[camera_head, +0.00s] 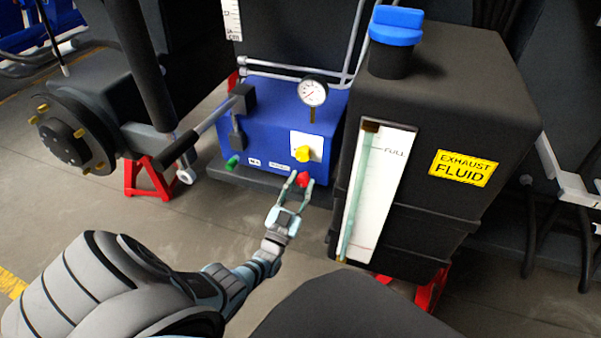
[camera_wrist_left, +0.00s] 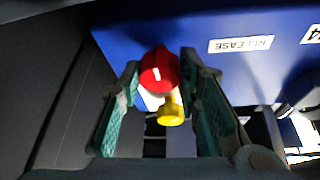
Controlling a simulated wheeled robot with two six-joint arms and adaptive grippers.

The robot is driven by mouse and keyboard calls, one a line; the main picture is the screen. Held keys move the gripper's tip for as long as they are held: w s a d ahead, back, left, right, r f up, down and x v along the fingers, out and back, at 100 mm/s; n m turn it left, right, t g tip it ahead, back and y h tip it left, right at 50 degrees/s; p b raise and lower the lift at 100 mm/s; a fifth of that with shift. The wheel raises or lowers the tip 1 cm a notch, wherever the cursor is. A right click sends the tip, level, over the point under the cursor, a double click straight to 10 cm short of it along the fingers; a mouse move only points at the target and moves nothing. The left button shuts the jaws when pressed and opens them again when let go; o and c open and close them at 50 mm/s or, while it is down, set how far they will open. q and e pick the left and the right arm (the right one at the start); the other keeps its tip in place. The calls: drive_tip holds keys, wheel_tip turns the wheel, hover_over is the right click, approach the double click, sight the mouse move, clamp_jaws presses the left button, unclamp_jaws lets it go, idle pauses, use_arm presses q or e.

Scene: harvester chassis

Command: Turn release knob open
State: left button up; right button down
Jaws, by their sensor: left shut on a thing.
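A blue box (camera_head: 262,118) carries a red knob (camera_head: 304,179) low on its front face. The red knob, with a white mark, also shows in the left wrist view (camera_wrist_left: 158,72), near a label reading RELEASE (camera_wrist_left: 240,44). My left gripper (camera_head: 297,181) reaches up to the box front; its fingertips are on either side of the red knob and shut on it. A yellow knob (camera_head: 303,153) sits above the red one on a white plate. My right gripper is in neither view.
A round gauge (camera_head: 313,91) stands on the box top. A lever handle (camera_head: 205,122) sticks out at its left, with a green knob (camera_head: 232,162) below. A black exhaust fluid tank (camera_head: 420,110) stands close on the right. The floor in front is clear.

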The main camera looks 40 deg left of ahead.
use_arm(q)
drive_tip(key=o, duration=1.1)
drive_tip(key=shift+o, duration=0.2)
drive_tip(key=shift+s+f, duration=0.1)
drive_tip(key=v, duration=1.1)
drive_tip(key=shift+s+d, duration=0.2)
drive_tip(key=shift+s, duration=0.15)
drive_tip(key=shift+f, duration=0.1)
